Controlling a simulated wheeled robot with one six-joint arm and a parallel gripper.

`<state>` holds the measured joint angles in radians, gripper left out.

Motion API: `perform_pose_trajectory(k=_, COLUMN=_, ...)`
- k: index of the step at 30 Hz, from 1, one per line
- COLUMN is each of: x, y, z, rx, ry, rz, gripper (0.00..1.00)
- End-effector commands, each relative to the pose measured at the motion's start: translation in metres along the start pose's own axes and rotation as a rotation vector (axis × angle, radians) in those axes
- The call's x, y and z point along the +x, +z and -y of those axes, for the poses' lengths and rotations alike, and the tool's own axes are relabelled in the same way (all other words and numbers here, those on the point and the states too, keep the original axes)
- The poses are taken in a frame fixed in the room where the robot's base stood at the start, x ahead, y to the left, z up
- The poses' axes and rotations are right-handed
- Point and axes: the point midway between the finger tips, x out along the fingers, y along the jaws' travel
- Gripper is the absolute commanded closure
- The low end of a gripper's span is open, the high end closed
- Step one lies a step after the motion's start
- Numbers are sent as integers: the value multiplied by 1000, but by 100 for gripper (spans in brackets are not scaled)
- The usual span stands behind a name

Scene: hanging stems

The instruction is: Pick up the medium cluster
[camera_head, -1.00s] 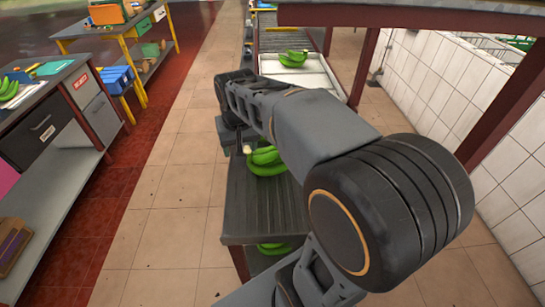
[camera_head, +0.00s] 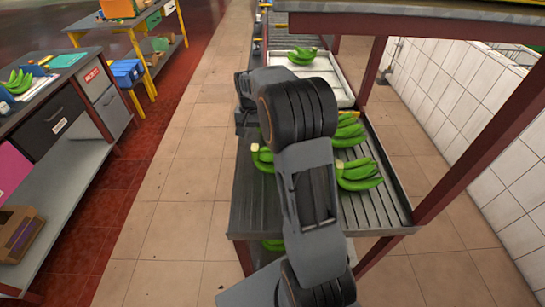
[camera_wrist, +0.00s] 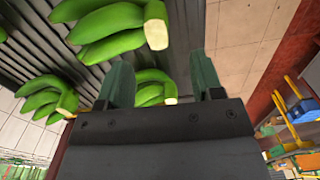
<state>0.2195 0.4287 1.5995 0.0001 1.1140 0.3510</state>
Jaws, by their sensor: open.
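Several green banana clusters lie on a grey slatted table. In the head view one is at the upper right (camera_head: 349,129), one at the right (camera_head: 358,174), and one at the left (camera_head: 262,157), partly hidden by my arm. The wrist view shows a large-looking near cluster (camera_wrist: 112,27), another at the left (camera_wrist: 46,98), and one between the finger lines (camera_wrist: 152,86), partly covered by my gripper. I cannot tell for sure which is the medium one. My gripper (camera_wrist: 161,62) is open, its fingers apart and holding nothing; my arm hides it in the head view.
A white tray (camera_head: 338,91) behind the table holds another cluster (camera_head: 301,56). More green fruit (camera_head: 273,244) shows below the slatted table (camera_head: 385,216). A red post (camera_head: 470,150) and raised shelf stand at the right. The tiled floor (camera_head: 185,215) at the left is clear.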

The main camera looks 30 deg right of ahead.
Motion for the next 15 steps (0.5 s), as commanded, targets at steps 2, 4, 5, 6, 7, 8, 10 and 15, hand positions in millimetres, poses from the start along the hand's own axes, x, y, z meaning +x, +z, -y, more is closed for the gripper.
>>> perform_pose_trajectory(k=2, x=7, y=0, z=0, rx=-1, ry=0, rz=1, gripper=39)
perform_pose_trajectory(k=4, x=10, y=0, z=0, rx=-1, ry=0, rz=1, gripper=39)
perform_pose_trajectory(k=5, x=11, y=0, z=0, rx=-1, ry=0, rz=1, gripper=39)
perform_pose_trajectory(k=6, x=12, y=1, z=0, rx=-1, ry=0, rz=1, gripper=39)
perform_pose_trajectory(k=7, x=14, y=1, z=0, rx=-1, ry=1, rz=2, gripper=39)
perform_pose_trajectory(k=8, x=16, y=1, z=-1, rx=-1, ry=1, rz=2, gripper=39)
perform_pose_trajectory(k=10, x=24, y=2, z=-2, rx=-1, ry=1, rz=3, gripper=39)
perform_pose_trajectory(k=15, x=48, y=2, z=-4, rx=-1, ry=1, rz=2, gripper=39)
